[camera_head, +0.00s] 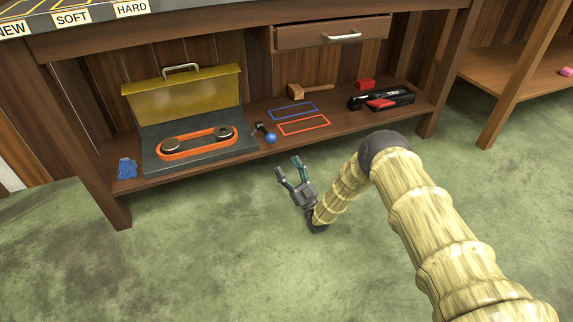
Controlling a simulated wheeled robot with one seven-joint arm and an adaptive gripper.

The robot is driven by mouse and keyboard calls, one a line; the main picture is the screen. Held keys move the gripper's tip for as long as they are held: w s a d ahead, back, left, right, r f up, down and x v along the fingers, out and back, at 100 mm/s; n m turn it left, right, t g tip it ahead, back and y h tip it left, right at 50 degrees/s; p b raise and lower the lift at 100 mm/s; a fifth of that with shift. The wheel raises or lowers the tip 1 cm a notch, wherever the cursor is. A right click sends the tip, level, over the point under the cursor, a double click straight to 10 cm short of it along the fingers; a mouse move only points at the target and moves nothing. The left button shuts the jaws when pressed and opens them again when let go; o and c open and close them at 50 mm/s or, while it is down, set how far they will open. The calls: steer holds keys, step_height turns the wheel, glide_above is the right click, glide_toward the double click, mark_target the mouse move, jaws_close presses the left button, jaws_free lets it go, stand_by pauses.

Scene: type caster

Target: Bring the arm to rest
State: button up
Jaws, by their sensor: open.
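My gripper (287,172) is open and empty. It hangs in front of the bench's lower shelf, with its two fingers pointing up and left in the picture. My arm (420,205) reaches in from the lower right, bends at a dark joint and runs down to the gripper. The fingers are apart from the things on the shelf, with green floor showing around them.
The wooden lower shelf (190,179) holds a belt machine (198,143) with a raised yellow cover, a blue-knobbed lever (271,138), a blue object (127,168), a mallet (308,90) and dark tools (385,98). A drawer (333,33) is above. The green floor (215,260) is clear.

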stand_by(0.4)
steer(key=s+d+f+m+g+h+p, duration=0.2)
steer(key=s+d+f+g+h+p, duration=0.1)
steer(key=s, duration=0.4)
steer(key=s+d+f+m+g+h+p, duration=0.3)
steer(key=s+d+f+h, duration=0.1)
steer(key=s+h, duration=0.2)
steer(key=s+d+f+m+g+h+p, duration=0.3)
steer(key=s+f+h, duration=0.1)
steer(key=s, duration=0.4)
steer(key=shift+s+d+f+h, duration=0.25)
steer(key=shift+d+f+h, duration=0.1)
steer(key=shift+h, duration=0.25)
steer(key=s+d+r+m+g+h+p, duration=0.1)
steer(key=s+d+r+g+p, duration=0.2)
steer(key=s, duration=0.8)
steer(key=s+d+r+m+g+h+p, duration=0.1)
steer(key=s+d+r+g+h, duration=0.2)
steer(key=s, duration=0.8)
steer(key=s+d+r+m+g+p, duration=0.1)
steer(key=s+d+r+g+p, duration=0.25)
steer(key=s, duration=0.75)
step_height(320, 180, up, 38)
steer(key=d+p, duration=0.2)
steer(key=p, duration=3.4)
steer(key=shift+f+g, duration=0.25)
steer(key=shift+g, duration=0.1)
